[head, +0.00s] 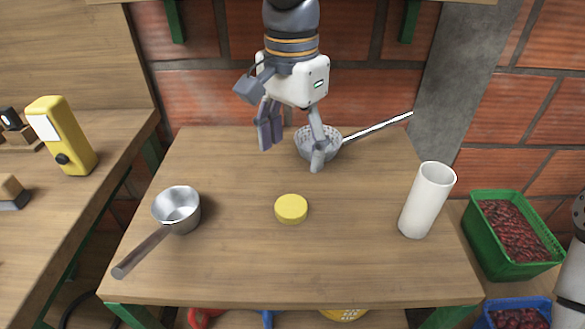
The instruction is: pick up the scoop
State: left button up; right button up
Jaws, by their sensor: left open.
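A metal scoop (177,209) with a round, deep bowl and a long brown handle lies at the left of the wooden table, its handle pointing to the front left. A perforated, strainer-like bowl (328,140) with a long metal handle lies at the back, its handle pointing right. My left gripper (292,152) points down over the back middle of the table, fingers apart and nothing between them. One finger overlaps the perforated bowl in the picture; I cannot tell whether they touch. The scoop is well to the left of the gripper. My right gripper is not in view.
A yellow round lid-like disc (291,208) lies mid-table. A white cylinder (427,200) stands at the right. A yellow device (60,136) stands on the left bench (110,130). A green crate (512,234) of red fruit is right of the table. A brick wall is behind.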

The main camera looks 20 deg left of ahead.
aim_at(177, 210)
jog(key=k, duration=1)
